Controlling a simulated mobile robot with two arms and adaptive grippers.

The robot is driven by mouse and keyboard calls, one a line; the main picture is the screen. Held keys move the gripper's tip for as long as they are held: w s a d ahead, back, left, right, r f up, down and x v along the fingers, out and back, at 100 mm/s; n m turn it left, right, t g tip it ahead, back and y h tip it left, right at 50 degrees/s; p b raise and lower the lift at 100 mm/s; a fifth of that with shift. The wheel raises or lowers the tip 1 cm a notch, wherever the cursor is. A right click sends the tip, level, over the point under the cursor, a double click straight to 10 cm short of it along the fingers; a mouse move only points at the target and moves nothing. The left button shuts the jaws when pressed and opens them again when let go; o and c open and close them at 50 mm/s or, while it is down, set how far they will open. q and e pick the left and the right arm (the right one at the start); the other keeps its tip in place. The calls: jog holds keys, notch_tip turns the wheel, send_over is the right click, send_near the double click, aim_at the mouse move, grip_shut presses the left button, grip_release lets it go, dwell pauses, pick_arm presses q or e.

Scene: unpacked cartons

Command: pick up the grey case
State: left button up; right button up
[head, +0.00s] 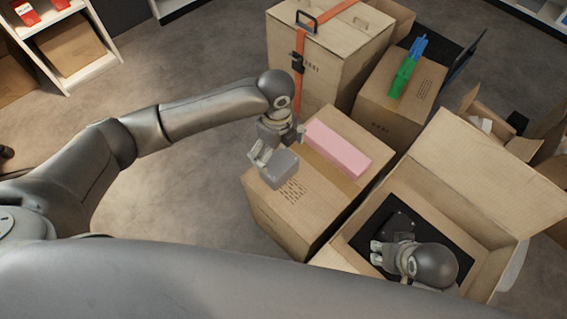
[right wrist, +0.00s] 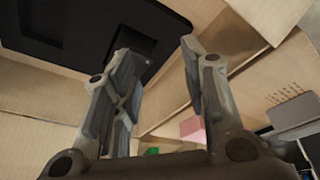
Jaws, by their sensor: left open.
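The grey case (head: 280,170) is a small, rounded grey box on top of a closed carton (head: 310,205), near its left corner. It also shows at the right edge of the right wrist view (right wrist: 297,118). My left gripper (head: 261,153) is open at the upper left side of the grey case, very close to it; I cannot tell whether they touch. My right gripper (head: 377,252) is over the open carton at the lower right. In the right wrist view its fingers (right wrist: 157,55) are apart with nothing seen between them.
A pink block (head: 338,149) lies on the same carton. The open carton (head: 492,177) holds a black insert (head: 422,232). Behind stand a tall carton with an orange strap (head: 330,50) and a carton bearing green (head: 403,77) and blue items (head: 418,48). Floor is clear at left.

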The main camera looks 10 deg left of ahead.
aim_at(279, 162)
pick_arm(q)
notch_tip(279, 162, down, 4)
jog(key=shift+f+b, duration=0.25)
jog(key=shift+b, duration=0.25)
jog(key=f+b, duration=0.1)
jog(key=f, duration=0.1)
jog(key=f+b, duration=0.1)
jog(key=f, duration=0.1)
jog(key=shift+s+d+f, duration=0.1)
jog(key=shift+s, duration=0.1)
jog(key=shift+f, duration=0.5)
jog(key=c, duration=0.7)
jog(key=shift+r, duration=0.1)
jog(key=shift+c, duration=0.8)
jog(key=shift+w+r, duration=0.1)
jog(key=shift+r, duration=0.15)
notch_tip(279, 162, up, 5)
jog(key=shift+f+p, duration=0.1)
jog(key=shift+p, duration=0.9)
notch_tip(279, 162, up, 4)
jog(key=shift+f+p, duration=0.1)
jog(key=shift+p, duration=0.4)
jog(key=shift+r, duration=0.45)
pick_arm(e)
jog(key=shift+r, duration=0.15)
